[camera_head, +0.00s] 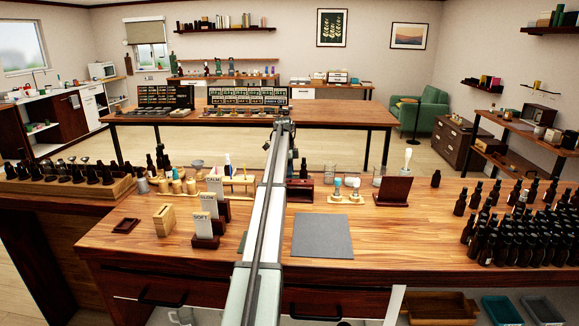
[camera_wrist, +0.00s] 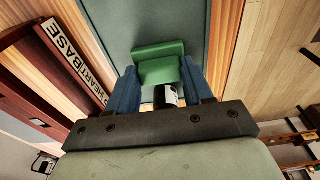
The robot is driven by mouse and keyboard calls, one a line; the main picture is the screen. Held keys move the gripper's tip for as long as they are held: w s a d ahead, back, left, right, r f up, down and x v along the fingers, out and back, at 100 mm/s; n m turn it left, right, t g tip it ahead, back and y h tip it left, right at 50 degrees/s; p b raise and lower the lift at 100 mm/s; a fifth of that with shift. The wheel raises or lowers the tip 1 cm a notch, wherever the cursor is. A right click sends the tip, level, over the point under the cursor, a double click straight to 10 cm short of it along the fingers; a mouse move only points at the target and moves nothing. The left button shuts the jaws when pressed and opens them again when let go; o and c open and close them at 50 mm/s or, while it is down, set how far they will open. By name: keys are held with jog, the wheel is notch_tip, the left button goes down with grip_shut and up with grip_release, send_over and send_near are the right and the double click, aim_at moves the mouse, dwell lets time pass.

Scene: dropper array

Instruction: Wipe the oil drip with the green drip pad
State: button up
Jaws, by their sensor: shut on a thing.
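My gripper (camera_wrist: 160,85) has blue fingers on both sides of a green pad (camera_wrist: 159,60) and is shut on it in the wrist view. The pad shows as a flat green block with a step across it. A dark cylindrical thing with a pale band (camera_wrist: 166,96) shows between the fingers, just behind the pad; I cannot tell whether it touches the pad. In the head view my arm hides the gripper and the pad. I cannot make out an oil drip in either view.
A grey mat (camera_head: 322,236) lies bare on the wooden counter (camera_head: 400,235). Label stands (camera_head: 206,228) are left of my arm. A dark red-brown stand (camera_head: 396,190) is at right, and many dark bottles (camera_head: 515,235) crowd the far right. A "HEART BASE" label (camera_wrist: 72,62) shows in the wrist view.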

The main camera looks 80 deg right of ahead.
jog(key=shift+w, duration=4.05)
jog(key=shift+s, duration=4)
jog(key=shift+s+a, duration=0.1)
jog(key=shift+a, duration=0.45)
jog(key=shift+w+d, duration=0.15)
jog(key=shift+w, duration=3.9)
jog(key=shift+s, duration=3.9)
jog(key=shift+s+r, duration=0.15)
jog(key=shift+r, duration=3.95)
